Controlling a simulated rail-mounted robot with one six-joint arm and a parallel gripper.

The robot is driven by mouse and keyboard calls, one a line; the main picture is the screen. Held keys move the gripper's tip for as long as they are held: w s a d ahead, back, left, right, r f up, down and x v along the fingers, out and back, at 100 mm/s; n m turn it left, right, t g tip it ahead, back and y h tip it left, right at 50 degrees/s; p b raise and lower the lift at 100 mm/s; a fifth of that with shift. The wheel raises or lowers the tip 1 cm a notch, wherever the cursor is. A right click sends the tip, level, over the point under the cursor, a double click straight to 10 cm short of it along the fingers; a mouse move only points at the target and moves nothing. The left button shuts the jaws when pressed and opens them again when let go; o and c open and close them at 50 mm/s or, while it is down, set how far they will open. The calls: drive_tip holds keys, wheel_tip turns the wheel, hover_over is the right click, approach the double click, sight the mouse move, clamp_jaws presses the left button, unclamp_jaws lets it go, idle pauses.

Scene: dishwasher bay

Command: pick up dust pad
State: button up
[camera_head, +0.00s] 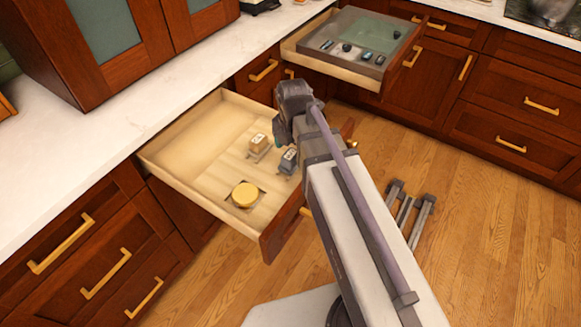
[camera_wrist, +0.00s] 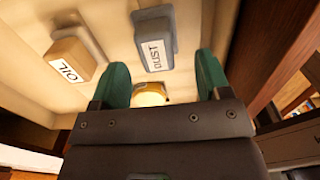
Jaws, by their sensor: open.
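The dust pad is a grey block with a white label reading "DUST" (camera_wrist: 154,42). In the head view it is the grey block (camera_head: 288,161) inside the open near drawer (camera_head: 190,153), close to my arm. My gripper (camera_wrist: 163,74) shows two teal fingers spread apart with nothing held between them. The dust pad lies beyond the fingertips, roughly in line with the gap, and looks apart from them. In the head view my wrist is over the drawer's right side, and the fingers cannot be made out.
A tan block labelled "OIL" (camera_wrist: 68,61) sits left of the dust pad; it also shows in the head view (camera_head: 258,142). A round yellow piece (camera_head: 245,194) lies in the same drawer. Another open drawer (camera_head: 345,73) holds small dark items. The white counter (camera_head: 70,170) runs alongside.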

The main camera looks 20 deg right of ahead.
sight(290, 154)
drive_tip(key=f+b, duration=0.5)
drive_tip(key=shift+w+a+f, duration=0.1)
drive_tip(key=shift+a+f, duration=0.05)
drive_tip(key=shift+a, duration=0.1)
drive_tip(key=shift+r, duration=0.2)
drive_tip(key=c, duration=1.1)
wheel_tip(290, 154, up, 10)
drive_tip(key=p, duration=1)
drive_tip(key=shift+r, duration=0.15)
